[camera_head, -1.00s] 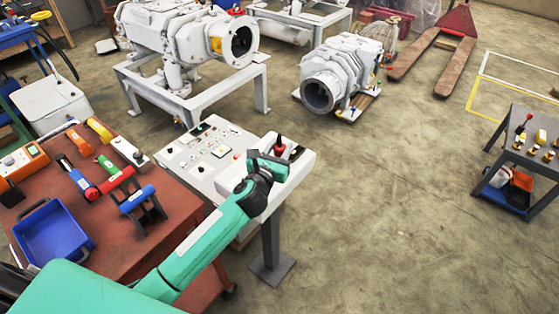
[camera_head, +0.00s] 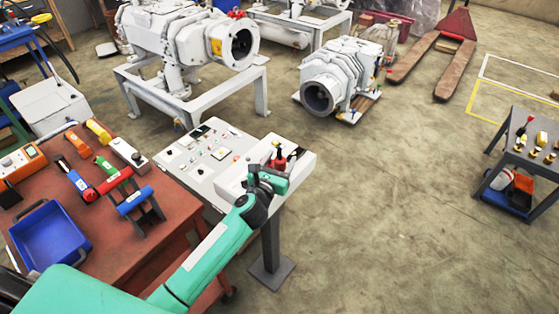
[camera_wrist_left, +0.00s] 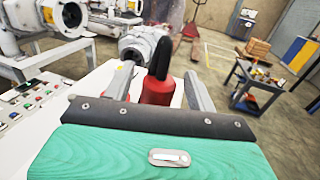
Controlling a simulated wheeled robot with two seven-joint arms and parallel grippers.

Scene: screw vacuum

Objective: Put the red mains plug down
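The red mains plug (camera_head: 278,161) has a red body and a black upper part. It appears upright at the white panel of the console, in front of my left gripper (camera_head: 276,176). In the left wrist view the plug (camera_wrist_left: 157,88) shows between the two grey fingers of my left gripper (camera_wrist_left: 159,80). A gap shows on each side of the plug, so the fingers are open around it. The gripper's front edge hides the plug's lower end, and I cannot tell whether it touches the panel. My right gripper is not in view.
The white console (camera_head: 205,172) carries buttons and stands on a grey post. A reddish-brown table (camera_head: 165,215) with tools and a blue bin (camera_head: 48,238) is at the left. Another red-and-black piece (camera_head: 292,154) sits close behind the plug. Open floor lies to the right.

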